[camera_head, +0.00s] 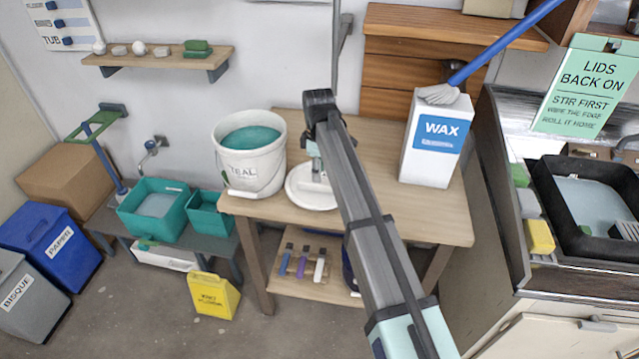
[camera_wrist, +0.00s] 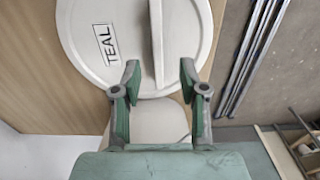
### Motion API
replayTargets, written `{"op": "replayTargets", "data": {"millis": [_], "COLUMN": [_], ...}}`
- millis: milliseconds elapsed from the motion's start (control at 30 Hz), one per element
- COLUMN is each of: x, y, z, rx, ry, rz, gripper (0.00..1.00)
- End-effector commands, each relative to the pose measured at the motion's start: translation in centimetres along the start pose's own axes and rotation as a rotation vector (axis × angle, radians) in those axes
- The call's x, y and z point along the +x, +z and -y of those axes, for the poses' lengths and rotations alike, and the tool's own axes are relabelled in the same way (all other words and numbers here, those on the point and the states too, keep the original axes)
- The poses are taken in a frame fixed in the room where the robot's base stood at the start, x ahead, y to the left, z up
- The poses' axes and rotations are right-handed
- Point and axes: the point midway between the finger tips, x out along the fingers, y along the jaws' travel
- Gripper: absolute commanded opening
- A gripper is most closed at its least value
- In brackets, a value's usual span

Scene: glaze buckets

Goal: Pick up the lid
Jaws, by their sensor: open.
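The lid (camera_wrist: 88,62) is a white disc labelled TEAL, with a raised bar handle (camera_wrist: 157,45) across it. It lies flat on the wooden table, and in the head view the lid (camera_head: 303,197) is partly hidden by my arm. My gripper (camera_wrist: 160,75) is open over the lid's near edge, its two fingers on either side of the line of the handle. The fingertips appear close to the handle's near end, not closed on it. In the head view my gripper (camera_head: 316,165) is mostly hidden behind my arm.
The white TEAL bucket (camera_head: 262,172), open with teal glaze inside, stands left of the lid. A white WAX box (camera_head: 430,150) with a blue-handled brush (camera_head: 505,42) is at the right of the wooden table (camera_head: 415,215). Tools lie on the shelf below.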

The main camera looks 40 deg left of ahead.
Motion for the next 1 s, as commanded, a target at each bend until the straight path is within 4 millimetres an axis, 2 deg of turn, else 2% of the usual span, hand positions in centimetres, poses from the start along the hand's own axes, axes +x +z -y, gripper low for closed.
{"op": "replayTargets", "data": {"millis": [167, 567, 1000], "x": [0.7, 5.0, 5.3], "y": [-0.1, -0.2, -0.3], "z": [-0.1, -0.2, -0.3], "rx": [0.000, 0.000, 0.000], "ry": [-0.001, 0.000, 0.000], "rz": [0.000, 0.000, 0.000], "gripper": [0.43, 0.43, 0.43]}}
